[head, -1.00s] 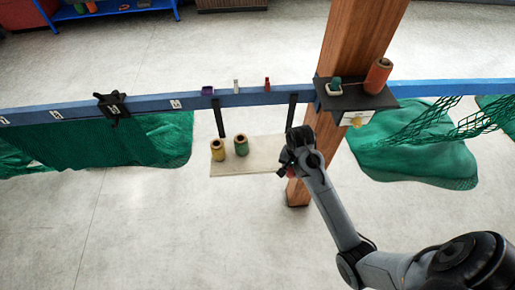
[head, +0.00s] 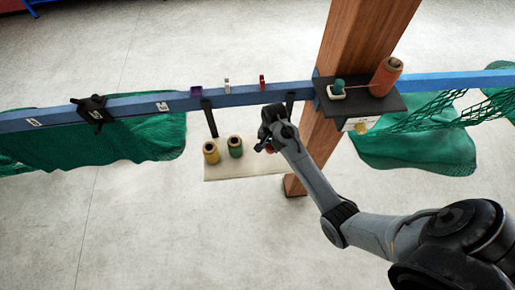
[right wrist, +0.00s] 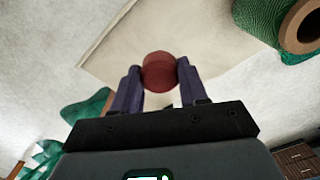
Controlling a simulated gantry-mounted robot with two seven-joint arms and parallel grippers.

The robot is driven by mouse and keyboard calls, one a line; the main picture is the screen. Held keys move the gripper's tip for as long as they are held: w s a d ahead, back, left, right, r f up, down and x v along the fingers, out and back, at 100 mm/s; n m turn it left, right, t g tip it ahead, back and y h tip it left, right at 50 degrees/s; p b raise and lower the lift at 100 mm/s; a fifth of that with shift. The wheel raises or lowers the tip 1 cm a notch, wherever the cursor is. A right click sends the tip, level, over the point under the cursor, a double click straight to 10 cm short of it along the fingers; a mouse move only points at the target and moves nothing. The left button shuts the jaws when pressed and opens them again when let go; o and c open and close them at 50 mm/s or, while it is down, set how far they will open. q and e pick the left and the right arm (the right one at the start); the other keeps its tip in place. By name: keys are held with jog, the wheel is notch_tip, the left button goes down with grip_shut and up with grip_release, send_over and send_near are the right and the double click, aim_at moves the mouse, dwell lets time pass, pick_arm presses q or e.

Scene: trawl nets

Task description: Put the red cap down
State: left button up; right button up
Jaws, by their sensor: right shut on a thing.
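The red cap (right wrist: 159,72) is round and sits between the two fingers of my right gripper (head: 264,147), which is shut on it. In the head view only a bit of red shows under the gripper. The gripper is over the right part of a pale hanging shelf (head: 222,175), to the right of a green spool (head: 236,147). In the right wrist view the pale shelf (right wrist: 120,50) lies behind the cap; I cannot tell whether they touch. My left gripper is not in view.
A yellow spool (head: 211,152) stands left of the green one. A blue rail (head: 230,101) runs behind, with small purple, white and red pieces on it. A wooden post (head: 350,45) carries a black shelf (head: 365,100) with an orange spool (head: 386,76). Green nets (head: 90,145) hang left.

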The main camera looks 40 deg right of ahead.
jog(key=w+f, duration=0.1)
jog(key=w+a, duration=0.1)
jog(key=w+a+f, duration=0.1)
jog(key=w, duration=0.1)
jog(key=shift+f, duration=0.3)
jog(key=shift+w+a+f, duration=0.2)
jog(key=shift+w+f, duration=0.2)
jog(key=shift+w, duration=0.1)
notch_tip(320, 180, down, 3)
jog(key=shift+r, duration=0.1)
jog(key=shift+f, duration=0.5)
jog(key=shift+f, duration=0.15)
jog(key=o, duration=1.1)
jog(key=shift+o, duration=0.2)
